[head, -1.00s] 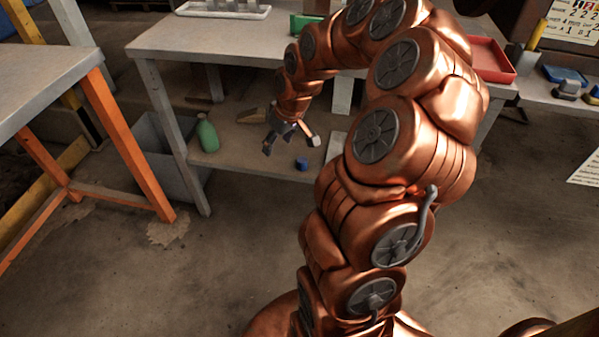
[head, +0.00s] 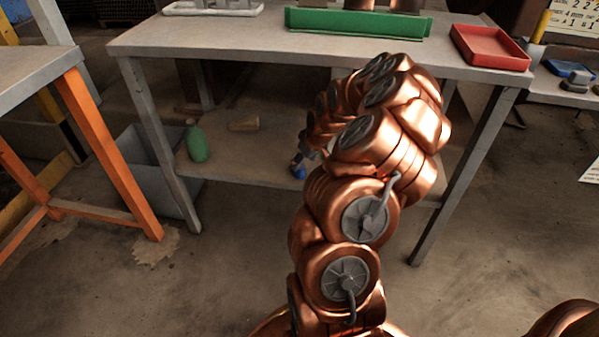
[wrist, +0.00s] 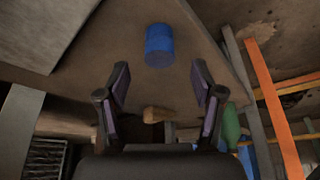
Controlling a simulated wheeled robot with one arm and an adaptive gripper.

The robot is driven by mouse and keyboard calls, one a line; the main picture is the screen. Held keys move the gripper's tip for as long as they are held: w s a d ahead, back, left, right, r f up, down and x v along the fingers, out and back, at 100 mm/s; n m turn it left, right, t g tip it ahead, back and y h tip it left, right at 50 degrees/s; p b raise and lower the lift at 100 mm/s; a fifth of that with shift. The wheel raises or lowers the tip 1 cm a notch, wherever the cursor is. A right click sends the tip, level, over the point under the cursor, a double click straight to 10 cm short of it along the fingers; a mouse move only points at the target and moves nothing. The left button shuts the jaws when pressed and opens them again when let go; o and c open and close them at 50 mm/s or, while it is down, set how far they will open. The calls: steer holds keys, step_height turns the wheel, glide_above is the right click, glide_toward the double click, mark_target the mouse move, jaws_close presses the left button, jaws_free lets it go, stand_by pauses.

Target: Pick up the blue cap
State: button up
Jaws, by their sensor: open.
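The blue cap (wrist: 159,46) is a small blue cylinder on the lower shelf of the workbench. In the wrist view it lies beyond my open fingertips, roughly centred between them and apart from both. In the head view the cap (head: 298,171) shows at the shelf's front part, partly hidden by my arm. My gripper (wrist: 160,85) is open and empty, with its two fingers apart. In the head view my gripper is mostly hidden behind my arm, close to the cap.
A green bottle (head: 196,142) and a tan wooden piece (head: 244,124) are on the lower shelf. The workbench top (head: 230,40) is above it, with a green tray (head: 358,24) and a red tray (head: 490,47). An orange-legged table (head: 108,150) stands at left.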

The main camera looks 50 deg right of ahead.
mark_target(300, 167)
steer(key=b+x, duration=0.1)
steer(key=x, duration=0.3)
steer(key=shift+f, duration=0.3)
steer(key=c, duration=0.9)
